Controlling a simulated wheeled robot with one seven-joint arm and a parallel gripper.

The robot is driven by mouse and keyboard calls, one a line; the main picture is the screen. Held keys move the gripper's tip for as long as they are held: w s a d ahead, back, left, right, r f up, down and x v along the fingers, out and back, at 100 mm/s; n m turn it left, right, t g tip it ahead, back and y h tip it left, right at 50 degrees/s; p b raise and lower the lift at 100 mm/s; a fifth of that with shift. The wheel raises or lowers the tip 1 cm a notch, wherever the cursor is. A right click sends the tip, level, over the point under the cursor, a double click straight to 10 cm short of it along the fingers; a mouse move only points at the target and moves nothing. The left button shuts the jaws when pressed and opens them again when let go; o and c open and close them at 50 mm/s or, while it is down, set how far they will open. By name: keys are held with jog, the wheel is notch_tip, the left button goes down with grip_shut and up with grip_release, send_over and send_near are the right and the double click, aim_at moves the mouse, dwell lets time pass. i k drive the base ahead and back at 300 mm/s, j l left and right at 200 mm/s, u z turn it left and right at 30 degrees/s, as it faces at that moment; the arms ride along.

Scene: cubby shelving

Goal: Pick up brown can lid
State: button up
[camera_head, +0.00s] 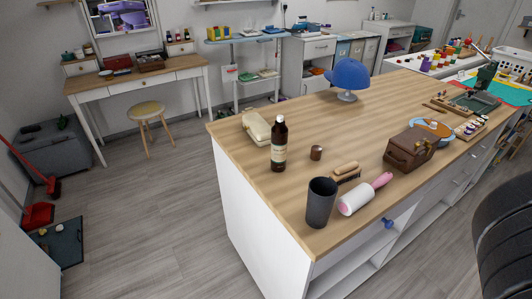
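A small brown cylindrical thing (316,152), which may be the brown can lid, stands on the wooden worktop, between the dark bottle and the brush. It is too small to tell whether it is a lid or a whole can. No other clear can lid shows. My gripper does not show; a dark ribbed shape at the right edge may be part of my arm, but I cannot tell.
Around the brown thing stand a dark bottle (279,143), a cream case (256,127), a dark grey cup (321,202), a brush (346,172), a pink-handled roller (364,194) and a brown leather box (410,148). The worktop (275,206) is bare at its left front.

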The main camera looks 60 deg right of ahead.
aim_at(316, 151)
jog(key=z, duration=1.4)
jog(key=k+l+u, duration=0.1)
jog(key=l, duration=0.35)
jog(key=k+l+u, duration=0.15)
jog(key=k+l, duration=0.15)
jog(key=l, duration=0.15)
jog(key=k+l+u, duration=0.1)
jog(key=k+l, duration=0.15)
jog(key=l, duration=0.15)
